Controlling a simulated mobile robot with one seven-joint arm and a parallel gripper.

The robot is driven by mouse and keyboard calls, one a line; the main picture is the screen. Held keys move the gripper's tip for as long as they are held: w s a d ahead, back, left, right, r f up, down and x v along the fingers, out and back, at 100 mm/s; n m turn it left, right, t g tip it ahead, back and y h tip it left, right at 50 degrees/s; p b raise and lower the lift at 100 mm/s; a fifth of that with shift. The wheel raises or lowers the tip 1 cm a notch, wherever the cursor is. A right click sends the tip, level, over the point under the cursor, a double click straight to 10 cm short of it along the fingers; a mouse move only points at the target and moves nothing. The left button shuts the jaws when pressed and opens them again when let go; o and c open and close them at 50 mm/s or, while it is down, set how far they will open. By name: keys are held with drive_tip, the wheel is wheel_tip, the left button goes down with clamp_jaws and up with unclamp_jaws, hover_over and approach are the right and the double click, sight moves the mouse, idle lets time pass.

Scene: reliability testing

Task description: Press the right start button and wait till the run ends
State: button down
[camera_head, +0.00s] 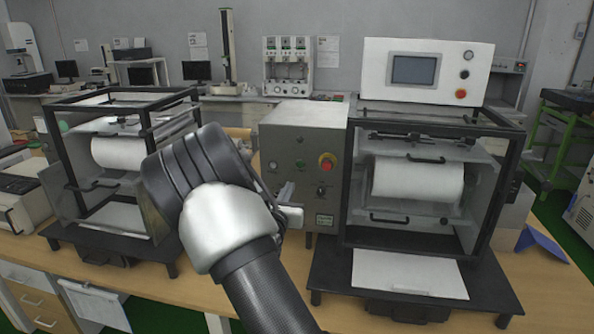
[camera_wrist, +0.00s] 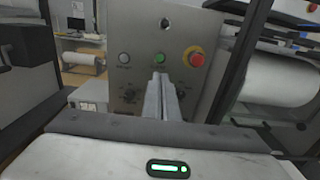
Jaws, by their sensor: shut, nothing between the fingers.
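My gripper (camera_head: 287,192) is in front of the grey control box (camera_head: 310,138) between the two test machines. In the wrist view its two fingers (camera_wrist: 160,80) are together, empty, and point at the panel. The tips appear just below a green button (camera_wrist: 159,59); whether they touch the panel I cannot tell. A pale button (camera_wrist: 124,58) is left of the green one and a red mushroom button (camera_wrist: 196,58) on a yellow ring is right. The head view also shows the green button (camera_head: 300,162) and the red button (camera_head: 327,163). No button label is readable.
The right machine (camera_head: 513,165) has a white roll (camera_head: 418,178) inside and a screen box (camera_head: 385,48) with several buttons on top. The left machine (camera_head: 61,165) stands behind my arm. Both stand on a wooden bench (camera_head: 205,290). Dark knobs (camera_head: 321,191) sit low on the panel.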

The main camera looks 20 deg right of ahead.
sight(300, 163)
drive_tip(key=shift+d, duration=0.1)
drive_tip(key=p+x, duration=0.2)
drive_tip(key=x, duration=1.1)
drive_tip(key=shift+w+d, duration=0.25)
drive_tip(key=shift+w, duration=0.1)
drive_tip(key=shift+w, duration=0.1)
drive_tip(key=shift+w+d+b, duration=0.2)
drive_tip(key=shift+w+b, duration=0.1)
drive_tip(key=shift+b, duration=0.25)
drive_tip(key=shift+w+d+r, duration=0.2)
drive_tip(key=shift+r, duration=0.15)
drive_tip(key=shift+a, duration=0.1)
